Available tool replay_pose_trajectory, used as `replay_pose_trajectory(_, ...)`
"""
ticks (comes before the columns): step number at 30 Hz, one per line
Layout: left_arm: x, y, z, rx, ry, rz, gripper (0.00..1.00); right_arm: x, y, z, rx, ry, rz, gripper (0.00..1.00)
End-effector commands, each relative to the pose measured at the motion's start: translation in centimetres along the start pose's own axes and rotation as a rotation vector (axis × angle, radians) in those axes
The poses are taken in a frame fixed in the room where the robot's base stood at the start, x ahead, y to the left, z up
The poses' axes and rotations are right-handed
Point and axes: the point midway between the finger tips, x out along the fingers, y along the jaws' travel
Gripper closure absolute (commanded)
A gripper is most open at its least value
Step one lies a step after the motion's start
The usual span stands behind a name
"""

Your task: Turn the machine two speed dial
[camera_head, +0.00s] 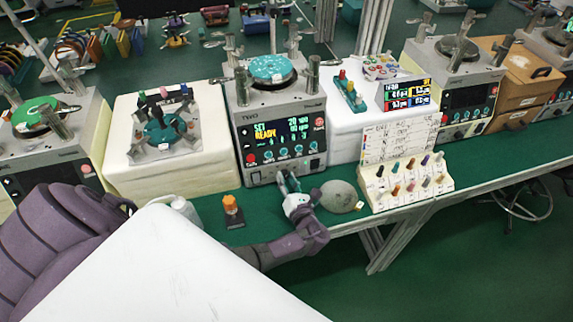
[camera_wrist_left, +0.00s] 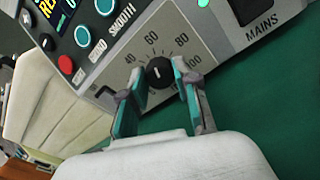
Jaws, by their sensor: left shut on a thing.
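Machine two (camera_head: 274,125) is a grey lapping machine with a teal disc on top, at the middle of the head view. Its screen reads SET and READY. The speed dial (camera_wrist_left: 159,73) is a black knob on the lower front, with a printed scale showing 40, 60, 80 and 100. My left gripper (camera_head: 285,180) is at the lower front of this machine. In the left wrist view its two teal-padded fingers stand on either side of the knob, shut on it. The dial is hidden in the head view. My right gripper is not in view.
A MAINS switch (camera_wrist_left: 259,28) sits right of the dial in the wrist view. On the green bench, an orange-topped item (camera_head: 231,206) stands left of my gripper and a grey rounded object (camera_head: 341,196) lies right. A rack of coloured pegs (camera_head: 407,190) is further right.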

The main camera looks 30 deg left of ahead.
Motion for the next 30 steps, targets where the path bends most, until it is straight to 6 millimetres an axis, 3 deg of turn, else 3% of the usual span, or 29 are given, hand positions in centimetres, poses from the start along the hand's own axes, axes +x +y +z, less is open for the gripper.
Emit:
replay_pose_trajectory(7,-0.1,-0.1,-0.2,0.001,0.004,-0.003,1.00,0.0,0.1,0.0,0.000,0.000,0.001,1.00)
replay_pose_trajectory(8,-0.1,-0.1,-0.2,0.001,0.004,-0.003,0.66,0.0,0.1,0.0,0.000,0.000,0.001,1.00)
replay_pose_trajectory(12,-0.1,0.0,-0.2,0.000,0.003,-0.002,0.44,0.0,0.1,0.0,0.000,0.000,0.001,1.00)
replay_pose_trajectory(23,-0.5,-0.1,-0.1,-0.001,0.001,-0.002,0.44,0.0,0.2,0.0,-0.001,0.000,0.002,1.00)
replay_pose_trajectory(30,-4.6,-0.1,-0.2,-0.002,0.003,-0.005,0.44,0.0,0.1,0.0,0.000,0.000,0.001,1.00)
